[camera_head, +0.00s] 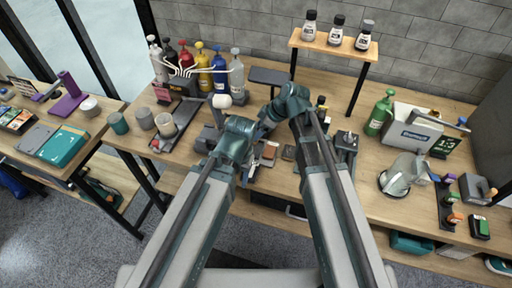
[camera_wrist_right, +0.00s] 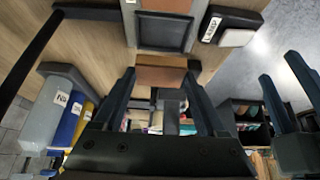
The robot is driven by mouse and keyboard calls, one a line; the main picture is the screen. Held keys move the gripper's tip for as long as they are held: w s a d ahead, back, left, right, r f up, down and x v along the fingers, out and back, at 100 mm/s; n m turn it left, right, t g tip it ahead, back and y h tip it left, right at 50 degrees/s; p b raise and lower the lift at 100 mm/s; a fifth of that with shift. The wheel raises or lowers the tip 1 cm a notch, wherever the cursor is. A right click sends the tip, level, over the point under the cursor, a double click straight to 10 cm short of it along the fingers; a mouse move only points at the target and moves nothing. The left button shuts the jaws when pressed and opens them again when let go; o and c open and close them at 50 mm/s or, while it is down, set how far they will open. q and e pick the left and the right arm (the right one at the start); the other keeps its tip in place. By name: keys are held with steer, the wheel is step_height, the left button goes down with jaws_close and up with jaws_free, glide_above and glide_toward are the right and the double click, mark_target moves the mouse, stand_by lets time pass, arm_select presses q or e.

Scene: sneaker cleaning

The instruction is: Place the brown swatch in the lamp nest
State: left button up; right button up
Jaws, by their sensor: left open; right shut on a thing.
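The brown swatch (camera_wrist_right: 161,75) is a flat brown piece between the fingertips of my right gripper (camera_wrist_right: 158,73) in the right wrist view. The gripper is shut on it. A dark, square, shallow nest (camera_wrist_right: 163,33) lies just beyond the swatch; I cannot tell whether this is the lamp nest. In the head view the right gripper's tips are hard to make out among the arm links. My left gripper (camera_head: 247,172) is open and empty near the bench's front edge. Its two dark fingers also show at the right of the right wrist view (camera_wrist_right: 280,67).
Another brown piece (camera_wrist_right: 165,5) lies beyond the dark nest. A dark flat-topped stand (camera_head: 270,76) rises behind my wrists. Coloured bottles (camera_head: 203,65) stand at back left, and a raised shelf (camera_head: 334,46) holds small bottles. A green spray bottle (camera_head: 379,115) stands at right.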

mark_target(256, 150)
steer(key=shift+f+b, duration=2.05)
steer(key=shift+f, duration=0.55)
steer(key=shift+f, duration=0.1)
steer(key=shift+f+b, duration=0.5)
steer(key=shift+b, duration=0.15)
